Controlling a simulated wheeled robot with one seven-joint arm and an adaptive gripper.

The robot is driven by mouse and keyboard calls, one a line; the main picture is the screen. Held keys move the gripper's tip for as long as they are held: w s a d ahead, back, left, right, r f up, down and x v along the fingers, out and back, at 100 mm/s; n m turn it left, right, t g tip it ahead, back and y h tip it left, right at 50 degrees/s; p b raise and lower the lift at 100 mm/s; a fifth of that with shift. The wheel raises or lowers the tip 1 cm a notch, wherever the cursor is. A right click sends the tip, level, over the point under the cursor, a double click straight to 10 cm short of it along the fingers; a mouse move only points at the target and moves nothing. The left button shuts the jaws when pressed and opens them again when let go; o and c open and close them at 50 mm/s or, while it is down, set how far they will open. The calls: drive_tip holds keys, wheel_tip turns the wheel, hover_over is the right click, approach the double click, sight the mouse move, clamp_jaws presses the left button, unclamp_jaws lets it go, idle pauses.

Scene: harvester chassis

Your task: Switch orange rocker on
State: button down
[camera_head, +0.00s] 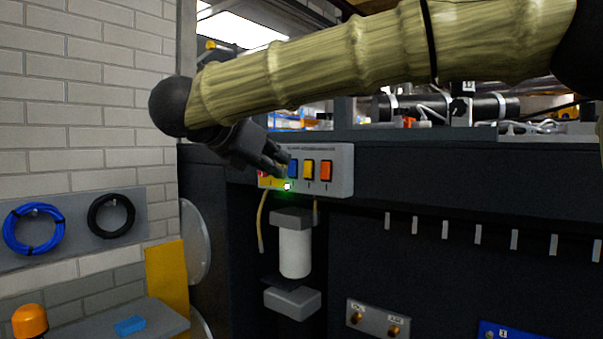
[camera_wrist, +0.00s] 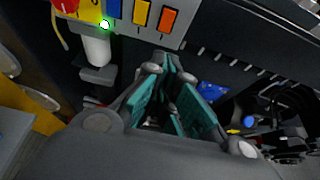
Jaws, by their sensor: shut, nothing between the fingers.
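The orange rocker (camera_head: 326,170) is the rightmost of three coloured rockers on a light grey switch panel (camera_head: 345,180). It also shows in the wrist view (camera_wrist: 169,20), near the top and just above my fingers. I cannot tell which way it is tipped. My gripper (camera_head: 280,172) is shut and empty, in front of the panel's left part in the head view. In the wrist view my gripper (camera_wrist: 168,68) has its fingertips together below the orange rocker. I cannot tell whether they touch the panel.
A blue rocker (camera_wrist: 113,9) and a yellow rocker (camera_wrist: 141,13) sit left of the orange one. A red knob (camera_wrist: 66,5) and a lit green lamp (camera_wrist: 105,24) are further left. A white cylinder (camera_head: 295,252) hangs below the panel. Dark chassis wall surrounds it.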

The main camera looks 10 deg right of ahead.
sight(325, 170)
drive_tip(key=p+x, duration=0.2)
drive_tip(key=x, duration=0.2)
drive_tip(key=p+x, duration=0.2)
drive_tip(key=x, duration=0.2)
drive_tip(key=r+p+x, duration=0.1)
drive_tip(key=p+x, duration=0.1)
drive_tip(key=x, duration=0.3)
drive_tip(key=shift+w+d, duration=0.2)
drive_tip(key=shift+d, duration=0.1)
drive_tip(key=shift+w+d+f+p, duration=0.1)
drive_tip(key=shift+p, duration=0.2)
